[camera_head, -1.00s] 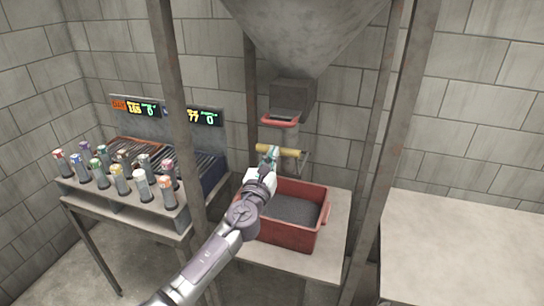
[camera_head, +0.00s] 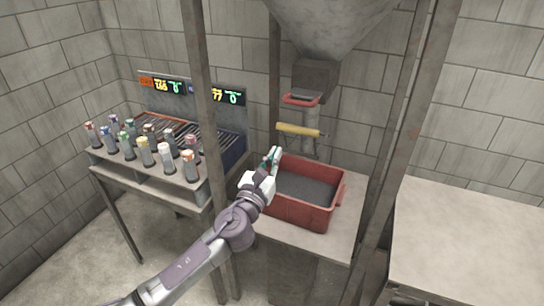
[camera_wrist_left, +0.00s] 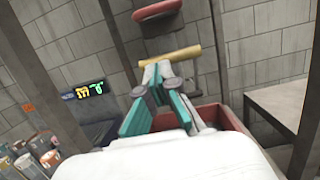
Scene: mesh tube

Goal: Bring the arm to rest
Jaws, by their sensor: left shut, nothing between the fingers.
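My left arm reaches in from the bottom left in the head view. In the left wrist view the gripper's teal-padded fingers (camera_wrist_left: 158,72) are together at the tips. The yellow handle (camera_head: 299,130) under the hopper is beyond the fingertips and apart from them in the head view. It also shows behind the fingers in the left wrist view (camera_wrist_left: 183,54). My right gripper is not in view.
The grey hopper (camera_head: 335,30) hangs above the crate, with upright metal posts (camera_head: 204,120) around it. At left a rack (camera_head: 150,183) holds several capped tubes beside lit displays (camera_head: 228,96). A bare table (camera_head: 470,235) stands at right. Dark grains fill the crate.

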